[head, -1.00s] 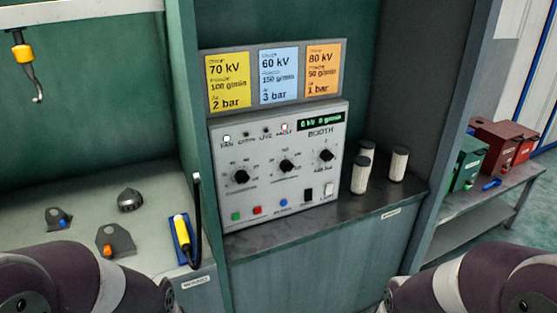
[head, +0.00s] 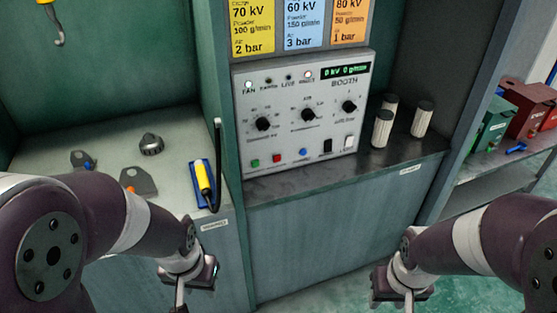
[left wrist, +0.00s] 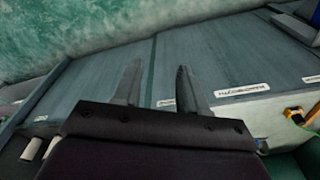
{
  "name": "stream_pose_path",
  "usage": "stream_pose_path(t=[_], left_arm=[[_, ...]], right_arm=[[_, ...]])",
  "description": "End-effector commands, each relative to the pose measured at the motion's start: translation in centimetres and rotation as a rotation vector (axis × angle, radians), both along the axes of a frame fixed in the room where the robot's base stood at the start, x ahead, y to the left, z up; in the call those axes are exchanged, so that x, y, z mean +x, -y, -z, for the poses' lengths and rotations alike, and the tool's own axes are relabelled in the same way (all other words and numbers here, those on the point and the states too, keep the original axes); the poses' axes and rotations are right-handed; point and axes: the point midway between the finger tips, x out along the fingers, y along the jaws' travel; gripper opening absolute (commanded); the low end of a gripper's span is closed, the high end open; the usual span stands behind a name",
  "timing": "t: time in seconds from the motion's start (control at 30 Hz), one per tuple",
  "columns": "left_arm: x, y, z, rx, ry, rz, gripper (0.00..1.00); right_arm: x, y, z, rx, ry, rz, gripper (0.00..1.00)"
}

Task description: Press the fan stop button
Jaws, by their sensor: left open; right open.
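The grey booth control panel (head: 308,117) stands on the ledge in the head view. A red button (head: 276,158) is in its bottom row, just right of a green button (head: 254,163); any lettering by them is too small to read. The lamp (head: 249,83) marked FAN is lit white. My left gripper (head: 181,298) is low, left of and below the panel, in front of the cabinet; its fingertips are cut off there. In the left wrist view its two fingers (left wrist: 158,78) are apart and empty. My right gripper (head: 408,300) is low at right, apart from the panel.
A yellow-handled tool in a blue holder (head: 204,184) with an upright black rod is on the left bench. White cylinders (head: 383,128) stand right of the panel. Grey hooked parts (head: 138,182) lie at left. The ledge front (head: 330,178) below the buttons is clear.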

Motion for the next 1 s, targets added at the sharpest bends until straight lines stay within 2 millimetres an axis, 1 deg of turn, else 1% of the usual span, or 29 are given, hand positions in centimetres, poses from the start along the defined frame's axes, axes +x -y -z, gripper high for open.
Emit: stream_pose_path(t=[0.17, 0.2, 0.3, 1.0], left_arm=[[0.00, 0.00, 0.00, 0.000, 0.000, 0.000, 0.43], [0.00, 0.00, 0.00, 0.000, 0.000, 0.000, 0.30], [0.00, 0.00, 0.00, 0.000, 0.000, 0.000, 0.00], [0.00, 0.00, 0.00, 0.000, 0.000, 0.000, 0.00]], right_arm=[[0.00, 0.00, 0.00, 0.000, 0.000, 0.000, 0.43], [0.00, 0.00, 0.00, 0.000, 0.000, 0.000, 0.43], [0.00, 0.00, 0.00, 0.000, 0.000, 0.000, 0.43], [0.00, 0.00, 0.00, 0.000, 0.000, 0.000, 0.43]])
